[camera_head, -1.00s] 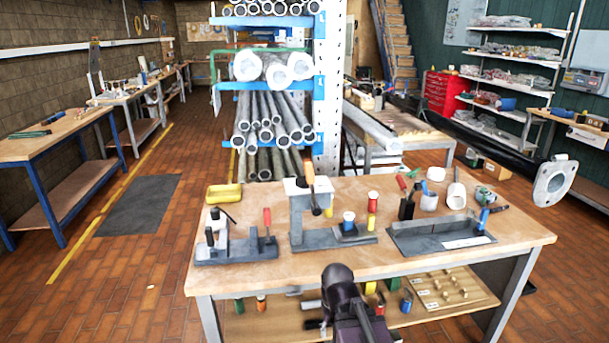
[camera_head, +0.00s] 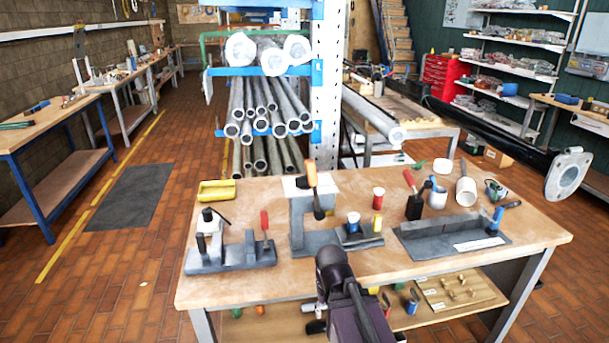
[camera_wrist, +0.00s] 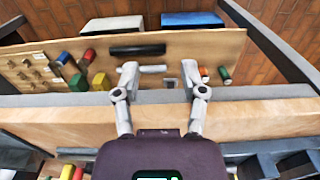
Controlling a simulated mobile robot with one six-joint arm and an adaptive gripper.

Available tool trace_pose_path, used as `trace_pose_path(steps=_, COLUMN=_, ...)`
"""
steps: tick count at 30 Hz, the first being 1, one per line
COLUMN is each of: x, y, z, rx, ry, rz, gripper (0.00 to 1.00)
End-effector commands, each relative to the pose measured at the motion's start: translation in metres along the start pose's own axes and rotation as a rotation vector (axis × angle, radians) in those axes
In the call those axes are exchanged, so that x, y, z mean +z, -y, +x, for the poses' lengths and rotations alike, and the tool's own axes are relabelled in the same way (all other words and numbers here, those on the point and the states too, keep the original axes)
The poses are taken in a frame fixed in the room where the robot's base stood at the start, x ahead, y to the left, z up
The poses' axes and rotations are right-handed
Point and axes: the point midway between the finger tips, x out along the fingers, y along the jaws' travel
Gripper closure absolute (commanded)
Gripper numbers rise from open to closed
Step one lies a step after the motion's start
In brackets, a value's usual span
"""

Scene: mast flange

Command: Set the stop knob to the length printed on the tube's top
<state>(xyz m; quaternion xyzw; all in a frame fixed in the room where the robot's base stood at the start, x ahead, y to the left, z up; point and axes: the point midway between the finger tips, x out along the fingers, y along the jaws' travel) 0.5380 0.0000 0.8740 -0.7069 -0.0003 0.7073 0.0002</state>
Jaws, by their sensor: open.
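My gripper (camera_wrist: 158,78) is open and empty in the wrist view, its two fingers apart above the bench's front edge and the lower shelf. On the bench stand a grey fixture (camera_head: 232,257) with black and red-handled parts at left, and a grey stand (camera_head: 300,225) with an orange-topped lever (camera_head: 312,190) in the middle. A small blue-topped piece (camera_head: 353,221) is on the stand's base. I cannot tell which part is the stop knob. I cannot tell which piece is the task's tube, and no printed length is readable.
A grey tray (camera_head: 420,246) with a white label lies at the bench's right. A yellow bin (camera_head: 217,191), red cup (camera_head: 379,194) and white mug (camera_head: 465,192) stand behind. A black mast with a pale flange (camera_head: 568,174) juts in at right.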

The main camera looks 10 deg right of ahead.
Motion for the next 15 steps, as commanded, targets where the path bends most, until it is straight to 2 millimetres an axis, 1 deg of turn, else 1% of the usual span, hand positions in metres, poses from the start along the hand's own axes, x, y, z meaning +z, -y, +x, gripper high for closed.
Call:
trace_pose_path(steps=10, x=-0.0002, y=0.0, z=-0.0007, rx=0.0, ry=0.0, rz=0.001, gripper=0.46)
trace_pose_path(steps=15, x=-0.003, y=0.0, z=-0.0089, rx=0.0, ry=-0.001, rz=0.009, gripper=0.46)
